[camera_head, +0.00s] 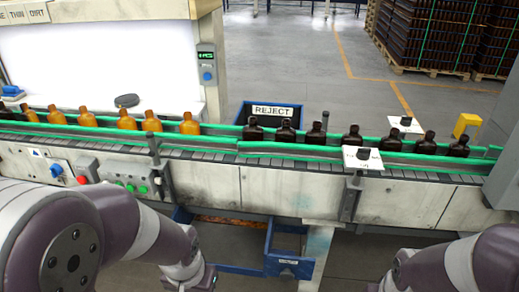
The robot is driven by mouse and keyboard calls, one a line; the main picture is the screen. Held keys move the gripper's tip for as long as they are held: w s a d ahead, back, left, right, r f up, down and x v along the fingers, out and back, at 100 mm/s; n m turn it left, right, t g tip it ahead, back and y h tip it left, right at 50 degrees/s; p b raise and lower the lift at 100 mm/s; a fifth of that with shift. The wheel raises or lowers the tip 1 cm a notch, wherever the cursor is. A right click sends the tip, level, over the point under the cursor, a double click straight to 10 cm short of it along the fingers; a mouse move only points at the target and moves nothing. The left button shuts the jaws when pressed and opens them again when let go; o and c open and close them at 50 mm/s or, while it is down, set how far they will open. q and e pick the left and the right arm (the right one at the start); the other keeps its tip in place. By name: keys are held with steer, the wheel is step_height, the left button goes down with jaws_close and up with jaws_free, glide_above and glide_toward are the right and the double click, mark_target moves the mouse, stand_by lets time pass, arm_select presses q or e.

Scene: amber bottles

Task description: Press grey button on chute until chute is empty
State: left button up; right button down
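A conveyor (210,141) with green rails carries bottles across the view. Lighter amber bottles (190,124) stand on its left part and darker brown bottles (352,139) on its right part. A blue bin marked REJECT (270,111) stands behind the conveyor. I cannot clearly make out a grey button or a chute. My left arm (130,230) comes in at the lower left and my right arm (440,266) at the lower right. Both wrists reach the bottom edge, and the fingers of both grippers are out of the frame.
The conveyor front has a blue knob (57,171), a red button (82,180) and green buttons (130,188). A post display with a blue button (208,76) stands by the lit panel (110,60). Bottle pallets (430,38) and a yellow stool (467,124) are behind.

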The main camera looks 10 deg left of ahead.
stand_by(0.3)
arm_select(q)
jaws_close()
stand_by(1.6)
